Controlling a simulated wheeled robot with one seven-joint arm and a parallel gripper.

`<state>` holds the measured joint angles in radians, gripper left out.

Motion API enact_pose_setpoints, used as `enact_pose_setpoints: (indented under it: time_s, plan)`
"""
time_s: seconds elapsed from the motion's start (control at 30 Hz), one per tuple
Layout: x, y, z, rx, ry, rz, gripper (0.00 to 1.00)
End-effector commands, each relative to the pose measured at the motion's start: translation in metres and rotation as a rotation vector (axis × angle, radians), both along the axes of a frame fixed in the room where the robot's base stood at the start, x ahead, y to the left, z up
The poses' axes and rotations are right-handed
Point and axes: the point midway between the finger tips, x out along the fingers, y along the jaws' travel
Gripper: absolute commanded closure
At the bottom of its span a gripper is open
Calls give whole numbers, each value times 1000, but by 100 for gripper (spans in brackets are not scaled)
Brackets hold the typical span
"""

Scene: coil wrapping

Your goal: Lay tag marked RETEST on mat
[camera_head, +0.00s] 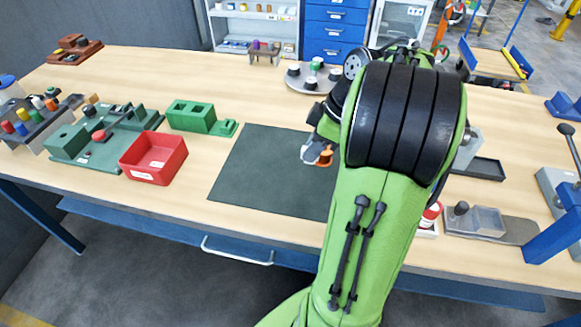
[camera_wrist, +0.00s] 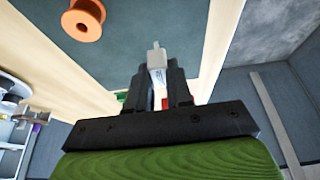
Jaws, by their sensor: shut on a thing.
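My gripper (camera_wrist: 158,85) is shut on a small pale grey-white tag (camera_wrist: 157,60), which sticks out past the fingertips in the wrist view. Faint dark marks show on the tag, but I cannot read them. The dark green mat (camera_head: 262,172) lies on the bench, and my gripper (camera_head: 311,150) is over its right part in the head view, partly hidden by my arm. The mat also shows beyond the tag in the wrist view (camera_wrist: 130,35). I cannot tell how high the tag is above the mat.
An orange spool (camera_wrist: 83,20) stands on the mat near my gripper; it also shows in the head view (camera_head: 325,159). A red bin (camera_head: 153,158) and a green block (camera_head: 192,116) are left of the mat. A round grey tray (camera_head: 313,80) stands behind. The mat's left half is clear.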

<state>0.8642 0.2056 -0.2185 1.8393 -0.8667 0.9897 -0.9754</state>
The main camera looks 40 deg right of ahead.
Motion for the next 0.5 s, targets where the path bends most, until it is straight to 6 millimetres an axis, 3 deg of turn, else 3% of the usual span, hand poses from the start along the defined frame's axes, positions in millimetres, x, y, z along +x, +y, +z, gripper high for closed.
enact_pose_setpoints:
  time_s: [0.03,0.1,0.27,0.4,0.5]
  plan:
    - [-1,1,-19,4,3,0,100]
    - [-1,0,-33,4,3,-1,100]
    - [0,0,-53,4,3,-1,100]
    - [-1,0,-84,3,4,-1,100]
    - [-1,0,-91,1,2,0,100]
